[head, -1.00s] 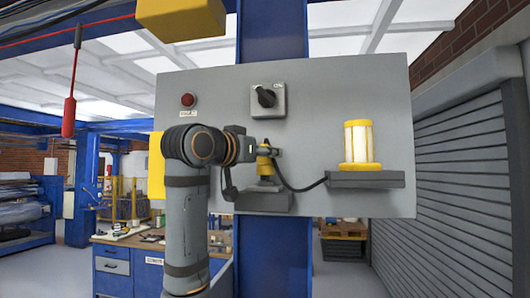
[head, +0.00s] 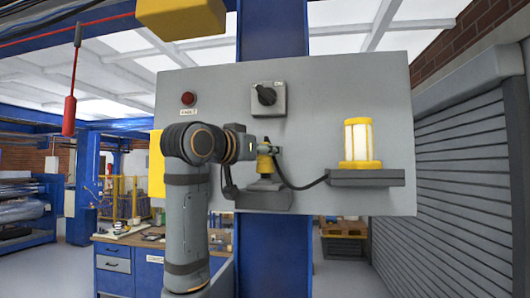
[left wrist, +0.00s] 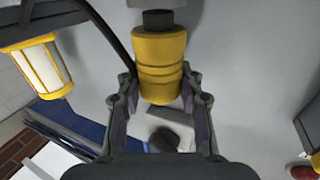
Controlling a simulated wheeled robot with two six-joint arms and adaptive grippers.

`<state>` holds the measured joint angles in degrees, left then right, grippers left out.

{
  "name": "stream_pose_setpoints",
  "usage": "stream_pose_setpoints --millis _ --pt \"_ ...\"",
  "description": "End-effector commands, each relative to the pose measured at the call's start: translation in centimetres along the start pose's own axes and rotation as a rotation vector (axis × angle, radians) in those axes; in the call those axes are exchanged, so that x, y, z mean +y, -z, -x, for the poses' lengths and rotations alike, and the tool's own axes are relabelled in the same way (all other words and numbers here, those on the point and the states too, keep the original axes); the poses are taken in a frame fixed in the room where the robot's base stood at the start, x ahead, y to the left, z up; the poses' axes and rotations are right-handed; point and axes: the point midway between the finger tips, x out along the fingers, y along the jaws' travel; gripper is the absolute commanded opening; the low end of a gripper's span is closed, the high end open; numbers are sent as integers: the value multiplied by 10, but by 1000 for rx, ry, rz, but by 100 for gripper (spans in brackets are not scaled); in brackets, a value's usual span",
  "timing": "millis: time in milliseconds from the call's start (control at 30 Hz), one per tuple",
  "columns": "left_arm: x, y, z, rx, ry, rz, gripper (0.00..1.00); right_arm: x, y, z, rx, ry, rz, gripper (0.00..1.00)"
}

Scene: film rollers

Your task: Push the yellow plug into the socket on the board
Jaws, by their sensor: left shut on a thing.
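The yellow plug (head: 264,164) is upright in front of the board (head: 350,100), above a small grey shelf (head: 245,200). My left gripper (head: 268,149) is shut on it from the left. In the left wrist view the plug (left wrist: 160,62) sits between the two fingers (left wrist: 158,100). A dark neck (left wrist: 158,20) shows between the yellow body and a grey part at the top edge. The grey socket (head: 265,183) is directly below the plug in the head view. I cannot tell whether the plug's end is in it. My right gripper is not in view.
A black cable (head: 300,187) runs from beside the plug to the shelf (head: 366,178) under a lit yellow lamp (head: 357,142). A rotary switch (head: 266,97) and a red indicator (head: 187,99) are on the board above. A blue post (head: 270,40) stands behind the board.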

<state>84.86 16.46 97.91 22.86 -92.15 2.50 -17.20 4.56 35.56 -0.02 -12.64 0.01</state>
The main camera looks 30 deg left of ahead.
Motion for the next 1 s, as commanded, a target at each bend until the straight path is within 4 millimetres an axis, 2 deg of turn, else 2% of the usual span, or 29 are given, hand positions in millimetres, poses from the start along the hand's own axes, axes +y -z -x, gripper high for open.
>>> stream_pose_setpoints --millis 367,1000 --pt "0 0 1 1 0 0 2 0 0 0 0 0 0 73" --pt "0 -13 1 1 0 0 2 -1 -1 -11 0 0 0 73"
